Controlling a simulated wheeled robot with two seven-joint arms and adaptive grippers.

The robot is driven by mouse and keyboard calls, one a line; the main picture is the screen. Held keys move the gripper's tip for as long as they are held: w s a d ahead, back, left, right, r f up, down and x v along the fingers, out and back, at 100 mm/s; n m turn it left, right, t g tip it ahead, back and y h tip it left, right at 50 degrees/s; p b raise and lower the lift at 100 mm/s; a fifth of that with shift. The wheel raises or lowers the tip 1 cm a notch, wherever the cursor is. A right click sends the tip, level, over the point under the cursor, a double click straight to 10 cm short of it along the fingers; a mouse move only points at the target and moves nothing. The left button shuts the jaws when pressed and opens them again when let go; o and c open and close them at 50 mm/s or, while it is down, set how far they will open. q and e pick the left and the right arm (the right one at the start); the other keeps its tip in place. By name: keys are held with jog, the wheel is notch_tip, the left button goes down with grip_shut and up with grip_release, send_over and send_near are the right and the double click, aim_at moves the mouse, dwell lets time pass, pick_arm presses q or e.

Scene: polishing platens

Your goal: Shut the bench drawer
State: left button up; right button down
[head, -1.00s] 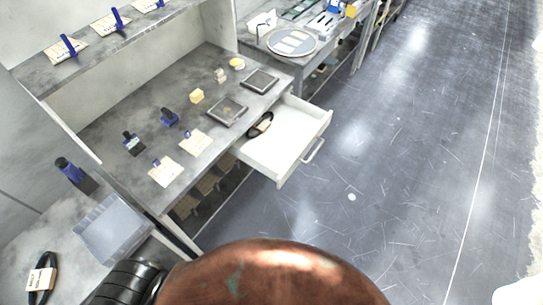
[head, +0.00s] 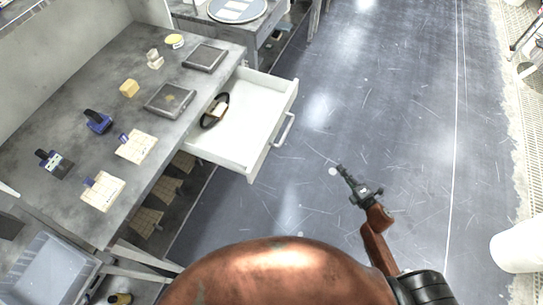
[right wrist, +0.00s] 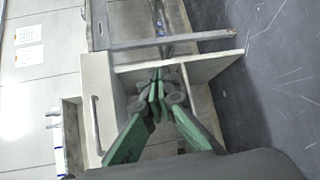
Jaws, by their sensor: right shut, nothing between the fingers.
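The bench drawer (head: 236,138) is white and stands pulled out from the bench's right side in the head view, with a silver handle (head: 284,130) on its front. A black loop with a tag (head: 214,111) lies inside it. My right gripper (head: 341,168) is over the floor, to the right of the drawer front and apart from it. In the right wrist view its green fingers (right wrist: 155,88) are together, with nothing held; pale panels and a bar handle (right wrist: 95,124) show beyond them. My left gripper is not in view.
The grey bench top (head: 75,137) holds two dark square plates (head: 170,100), a yellow block (head: 129,88), blue-handled stamps and labelled cards. A clear bin (head: 50,272) stands at lower left. The floor (head: 390,110) right of the drawer is clear.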

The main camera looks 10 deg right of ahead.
jog(key=w+a+r+n+y+b, duration=0.2)
jog(key=a+r+n+y+b, duration=0.4)
jog(key=r+n, duration=0.4)
pick_arm(q)
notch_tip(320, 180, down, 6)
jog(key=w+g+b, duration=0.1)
jog(key=b, duration=0.3)
pick_arm(e)
jog(key=n+g+y, duration=0.5)
jog(key=n, duration=1)
send_near(265, 151)
jog(key=shift+m, duration=0.3)
jog(key=x, duration=0.2)
jog(key=b+x, duration=0.1)
jog(key=x, duration=0.2)
jog(key=shift+w+a+f, duration=0.1)
jog(key=shift+w+f, duration=0.1)
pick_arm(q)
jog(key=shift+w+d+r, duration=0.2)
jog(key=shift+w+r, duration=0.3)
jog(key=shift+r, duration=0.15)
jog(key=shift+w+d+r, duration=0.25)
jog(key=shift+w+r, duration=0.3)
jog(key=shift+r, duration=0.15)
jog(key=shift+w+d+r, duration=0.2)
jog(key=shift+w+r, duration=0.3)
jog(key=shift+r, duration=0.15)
pick_arm(e)
jog(key=shift+w+a, duration=0.4)
jog(key=shift+a, duration=0.2)
